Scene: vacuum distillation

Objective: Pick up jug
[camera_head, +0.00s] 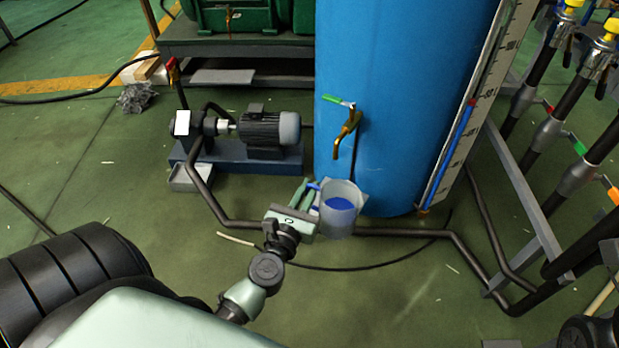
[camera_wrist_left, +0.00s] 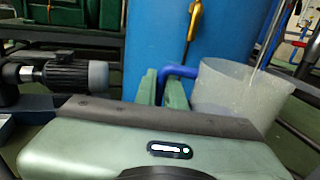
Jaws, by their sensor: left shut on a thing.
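The jug (camera_head: 339,212) is a translucent whitish vessel with blue showing inside and a blue handle. In the head view it stands upright in front of the blue tank, below the brass tap (camera_head: 347,131). My left gripper (camera_head: 309,188) is at the jug's left side, with its green fingers shut on the blue handle. In the left wrist view the jug (camera_wrist_left: 240,92) is to the right of the fingers, and the blue handle (camera_wrist_left: 180,72) reaches to them. I cannot tell whether the jug's base touches the floor. My right gripper is not in view.
The large blue tank (camera_head: 400,80) stands just behind the jug. A motor pump (camera_head: 262,130) on a blue base is to the left. Dark pipes (camera_head: 400,233) run low near the jug and to a metal rack at the right. Open green floor (camera_head: 400,300) lies in front.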

